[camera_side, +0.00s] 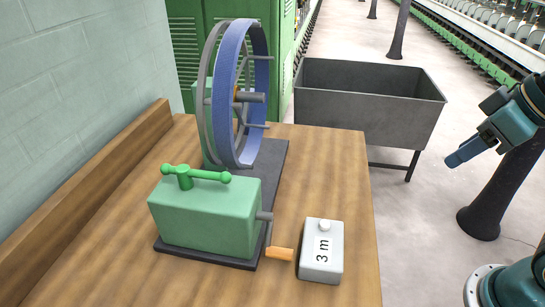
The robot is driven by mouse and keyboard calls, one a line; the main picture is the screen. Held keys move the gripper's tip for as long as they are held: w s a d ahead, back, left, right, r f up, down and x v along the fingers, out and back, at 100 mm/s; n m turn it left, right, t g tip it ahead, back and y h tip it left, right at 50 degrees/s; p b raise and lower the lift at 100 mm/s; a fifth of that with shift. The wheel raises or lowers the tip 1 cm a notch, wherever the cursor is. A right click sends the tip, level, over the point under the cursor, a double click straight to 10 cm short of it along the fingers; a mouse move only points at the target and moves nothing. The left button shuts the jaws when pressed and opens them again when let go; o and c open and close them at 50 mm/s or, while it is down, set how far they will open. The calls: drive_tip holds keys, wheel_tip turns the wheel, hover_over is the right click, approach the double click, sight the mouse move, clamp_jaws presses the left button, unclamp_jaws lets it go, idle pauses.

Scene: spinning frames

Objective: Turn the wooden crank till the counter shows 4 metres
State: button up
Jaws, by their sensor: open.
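The wooden crank handle (279,253) is a small orange-brown grip. It sits low at the end of a grey arm on the right side of a green gear box (205,215). The white counter (321,250) stands right of the handle and reads "3 m". A large wheel with a blue rim (230,100) stands upright behind the box on the same dark base. My gripper (455,160) is at the far right, beyond the table's right edge, well away from the crank. Its fingers are too small here to make out, and nothing shows held in it.
The box has a green T-handle (196,176) on top. The wooden table (335,165) is clear at its right and front left. A grey metal bin (370,105) stands behind the table. A wall with a wooden ledge (90,210) bounds the left side.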

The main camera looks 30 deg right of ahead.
drive_tip(key=w+a+f+n+g+y, duration=0.1)
drive_tip(key=w+a+f+n+y, duration=0.1)
drive_tip(key=w+a+n, duration=0.6)
drive_tip(key=g+y, duration=0.1)
drive_tip(key=g, duration=0.1)
hover_over(287, 250)
drive_tip(key=s+d, duration=0.4)
wheel_tip(287, 250, down, 5)
drive_tip(key=shift+w+d+r, duration=0.1)
drive_tip(key=shift+d+r, duration=0.05)
drive_tip(key=shift+d, duration=0.05)
drive_tip(key=shift+x, duration=6.9)
drive_tip(key=shift+w, duration=0.15)
clamp_jaws()
